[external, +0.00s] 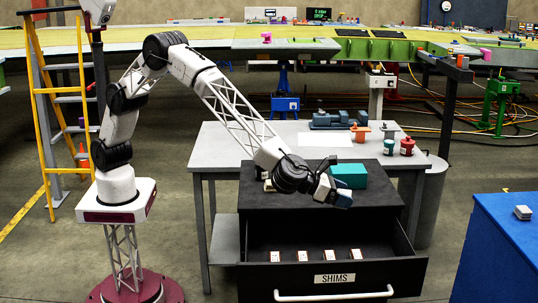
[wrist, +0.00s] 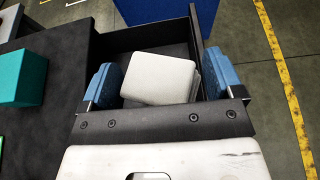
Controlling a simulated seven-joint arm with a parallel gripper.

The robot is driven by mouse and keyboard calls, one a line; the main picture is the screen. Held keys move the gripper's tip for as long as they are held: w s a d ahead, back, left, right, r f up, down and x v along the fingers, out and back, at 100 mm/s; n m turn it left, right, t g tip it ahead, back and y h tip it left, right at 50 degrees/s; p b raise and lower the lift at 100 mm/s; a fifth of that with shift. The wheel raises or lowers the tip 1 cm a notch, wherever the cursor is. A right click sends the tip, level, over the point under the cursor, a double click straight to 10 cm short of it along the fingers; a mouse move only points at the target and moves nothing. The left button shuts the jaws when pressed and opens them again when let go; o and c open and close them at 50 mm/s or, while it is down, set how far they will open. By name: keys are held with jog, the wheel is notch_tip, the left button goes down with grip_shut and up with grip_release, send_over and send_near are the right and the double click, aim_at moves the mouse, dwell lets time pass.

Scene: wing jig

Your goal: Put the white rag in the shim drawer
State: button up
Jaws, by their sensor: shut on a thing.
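The white rag (wrist: 160,78), a folded pad, is between the blue fingers of my gripper (wrist: 160,88) in the wrist view. My gripper is shut on it. In the external view my gripper (external: 333,192) is above the front of the black cabinet, over the back of the open drawer; I cannot make out the rag there. The shim drawer (external: 400,268), labelled SHIMS, is pulled out with a white handle. Several small white-and-orange packets (external: 302,256) lie in a row in it. In the wrist view the drawer's dark wall (wrist: 200,35) shows beyond the rag.
A teal box (external: 348,176) sits on the black cabinet top beside my gripper; the wrist view shows it at left (wrist: 20,78). A grey table (external: 230,150) stands behind. A blue cabinet (external: 505,250) at right bears a small white stack (external: 522,212).

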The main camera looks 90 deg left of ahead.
notch_tip(320, 180, down, 13)
dwell(0.4)
notch_tip(320, 180, down, 14)
jog(key=shift+r, duration=0.1)
dwell(0.5)
jog(key=shift+f, duration=2)
jog(key=shift+f, duration=0.1)
jog(key=o, duration=0.7)
